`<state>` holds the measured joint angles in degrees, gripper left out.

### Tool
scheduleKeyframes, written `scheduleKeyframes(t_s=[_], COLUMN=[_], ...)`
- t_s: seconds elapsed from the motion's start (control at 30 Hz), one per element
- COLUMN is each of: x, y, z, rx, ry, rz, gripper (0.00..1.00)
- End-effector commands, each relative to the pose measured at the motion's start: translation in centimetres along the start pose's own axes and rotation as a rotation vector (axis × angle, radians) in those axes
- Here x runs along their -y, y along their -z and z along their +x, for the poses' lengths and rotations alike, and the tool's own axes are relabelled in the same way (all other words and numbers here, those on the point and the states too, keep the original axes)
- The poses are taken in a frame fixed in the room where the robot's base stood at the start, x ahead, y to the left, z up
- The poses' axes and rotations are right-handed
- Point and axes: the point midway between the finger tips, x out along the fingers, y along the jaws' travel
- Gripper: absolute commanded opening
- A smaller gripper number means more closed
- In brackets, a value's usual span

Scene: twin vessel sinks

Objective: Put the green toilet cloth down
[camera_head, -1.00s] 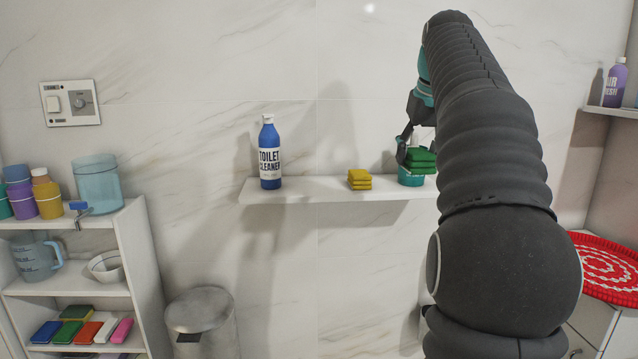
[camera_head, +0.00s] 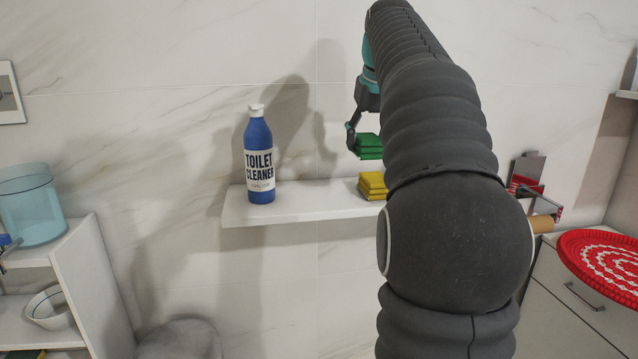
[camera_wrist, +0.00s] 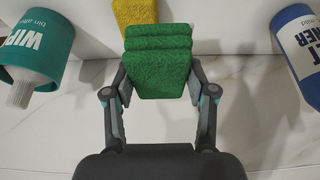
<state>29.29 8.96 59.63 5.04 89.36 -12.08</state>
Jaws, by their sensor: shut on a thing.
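The green toilet cloth (camera_head: 368,146) is a folded stack held in my gripper (camera_head: 352,140), above the wall shelf (camera_head: 300,207) and just above and left of the yellow cloth stack (camera_head: 372,186). In the wrist view the green cloth (camera_wrist: 158,62) sits between both fingers of my gripper (camera_wrist: 160,85), which is shut on it. The yellow cloth (camera_wrist: 134,12) shows behind it there. The cloth appears clear of the shelf. My arm hides the right part of the shelf in the head view.
A blue toilet cleaner bottle (camera_head: 259,160) stands on the shelf's left part; free shelf lies between it and the yellow stack. A teal wipes tub (camera_wrist: 38,45) is at the wrist view's left.

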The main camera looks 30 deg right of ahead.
Motion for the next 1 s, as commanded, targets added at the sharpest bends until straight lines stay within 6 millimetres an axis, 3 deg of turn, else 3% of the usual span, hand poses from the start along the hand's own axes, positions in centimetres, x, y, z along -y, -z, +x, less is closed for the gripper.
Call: scheduleKeyframes(t_s=[0.2, 0.43, 1.0], x=[4.5, 8.0, 8.8], y=[-0.2, -0.2, -1.8], z=[2.8, 5.2, 9.4], rx=[0.002, 0.001, 0.0], ry=[0.003, 0.002, 0.001], rz=[-0.006, -0.005, -0.003], gripper=[0.28, 0.28, 0.28])
